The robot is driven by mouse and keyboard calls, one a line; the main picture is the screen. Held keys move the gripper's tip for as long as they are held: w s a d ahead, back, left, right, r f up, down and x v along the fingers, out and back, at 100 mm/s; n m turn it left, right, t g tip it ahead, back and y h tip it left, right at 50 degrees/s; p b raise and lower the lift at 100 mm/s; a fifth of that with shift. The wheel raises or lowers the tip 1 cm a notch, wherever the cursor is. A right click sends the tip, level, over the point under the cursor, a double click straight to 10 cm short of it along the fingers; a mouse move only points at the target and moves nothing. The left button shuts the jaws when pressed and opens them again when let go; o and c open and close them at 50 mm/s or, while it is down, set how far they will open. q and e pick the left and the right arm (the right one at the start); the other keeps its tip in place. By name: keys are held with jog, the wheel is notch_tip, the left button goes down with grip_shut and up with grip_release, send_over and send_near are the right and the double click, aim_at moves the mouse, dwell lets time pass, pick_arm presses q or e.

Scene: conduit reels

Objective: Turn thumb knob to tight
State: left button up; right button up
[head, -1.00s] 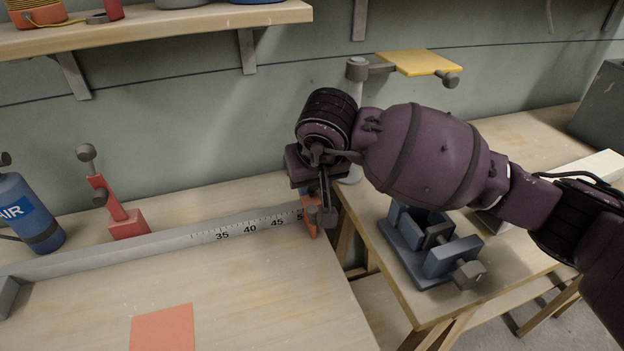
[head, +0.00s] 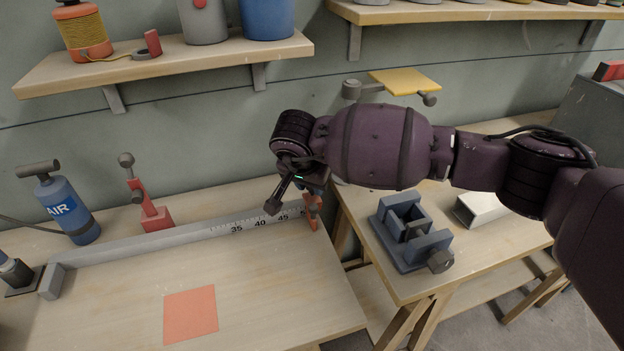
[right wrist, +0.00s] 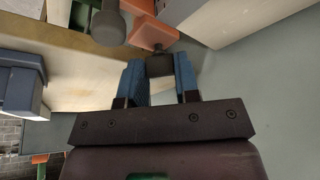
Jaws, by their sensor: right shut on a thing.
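The orange stop (head: 312,212) sits at the right end of the grey measuring fence (head: 180,238), near the 50 end of its scale. The right wrist view shows the orange block (right wrist: 153,34) with a dark thumb knob (right wrist: 160,66) on it. My right gripper (right wrist: 161,78) has its two blue fingers on either side of this knob and is shut on it. In the head view the gripper (head: 315,189) is over the stop, and its wrist hides the knob. My left gripper is in neither view.
A red toggle clamp (head: 150,210) and a blue air bottle (head: 70,208) stand along the fence. An orange square (head: 190,314) lies on the bench. A blue vise (head: 410,232) is on the right bench, below my right arm. A yellow plate (head: 405,81) stands behind.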

jog(key=m, duration=0.2)
jog(key=m+g+h+p, duration=0.1)
jog(key=m, duration=0.1)
jog(key=shift+w+a+r+m+h, duration=0.1)
jog(key=shift+r+m+h, duration=0.05)
jog(key=shift+m+h, duration=0.15)
jog(key=shift+m+g+p, duration=0.3)
jog(key=shift+m+p, duration=0.05)
jog(key=shift+m, duration=0.55)
jog(key=shift+f+m+g+h, duration=0.2)
jog(key=shift+m+g+h, duration=0.3)
jog(key=shift+m, duration=0.9)
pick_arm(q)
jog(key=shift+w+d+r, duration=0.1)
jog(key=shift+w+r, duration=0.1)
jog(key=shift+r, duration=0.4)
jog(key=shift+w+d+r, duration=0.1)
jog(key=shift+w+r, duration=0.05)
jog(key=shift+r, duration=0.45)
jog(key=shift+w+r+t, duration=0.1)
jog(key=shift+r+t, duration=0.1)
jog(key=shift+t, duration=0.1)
pick_arm(e)
jog(key=shift+m, duration=0.3)
jog(key=o, duration=0.9)
jog(key=shift+w, duration=0.1)
jog(key=shift+a+r, duration=0.1)
